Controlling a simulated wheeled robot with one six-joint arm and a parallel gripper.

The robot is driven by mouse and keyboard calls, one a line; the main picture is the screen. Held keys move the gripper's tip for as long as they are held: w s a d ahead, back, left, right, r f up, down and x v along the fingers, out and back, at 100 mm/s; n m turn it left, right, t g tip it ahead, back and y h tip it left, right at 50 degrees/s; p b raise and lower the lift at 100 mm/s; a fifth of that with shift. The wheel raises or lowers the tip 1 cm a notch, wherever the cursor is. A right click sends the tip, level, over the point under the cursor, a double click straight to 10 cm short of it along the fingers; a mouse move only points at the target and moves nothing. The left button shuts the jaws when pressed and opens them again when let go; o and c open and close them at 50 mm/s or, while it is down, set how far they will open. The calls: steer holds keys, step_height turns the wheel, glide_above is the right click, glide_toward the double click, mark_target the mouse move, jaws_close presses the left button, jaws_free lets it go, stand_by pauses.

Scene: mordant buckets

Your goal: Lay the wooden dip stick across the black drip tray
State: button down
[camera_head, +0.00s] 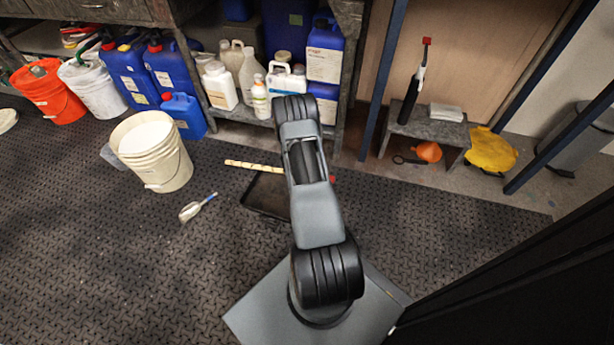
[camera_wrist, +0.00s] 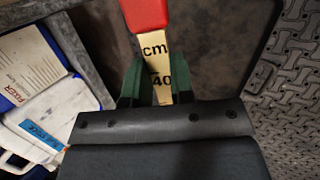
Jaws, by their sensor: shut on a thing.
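The wooden dip stick is a pale marked strip (camera_head: 253,166) with a red end (camera_head: 332,179). It lies level along the far side of the black drip tray (camera_head: 266,196), its pale end reaching past the tray on the left. In the wrist view my gripper (camera_wrist: 156,82), with green finger pads, is shut on the dip stick (camera_wrist: 154,62) near its red end, by the "cm" and "40" marks. The tray's dark floor (camera_wrist: 220,45) shows behind the stick there. My arm hides the tray's right part in the head view. I cannot tell whether stick and tray touch.
A cream bucket (camera_head: 160,165) and a white-headed brush (camera_head: 195,208) are on the textured floor left of the tray. Behind, several jugs stand by a shelf (camera_head: 235,112). A grey stool (camera_head: 425,128) stands at right. The floor at front left is clear.

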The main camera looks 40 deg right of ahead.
step_height(320, 180, down, 15)
steer(key=b, duration=0.7)
steer(key=shift+r, duration=0.2)
stand_by(0.4)
steer(key=c, duration=0.9)
jaws_free()
steer(key=w+p+v, duration=0.1)
steer(key=p+v, duration=0.4)
steer(key=v, duration=0.8)
steer(key=shift+s+a+r, duration=0.15)
steer(key=shift+s+r, duration=0.25)
steer(key=shift+s, duration=0.05)
steer(key=shift+r, duration=0.1)
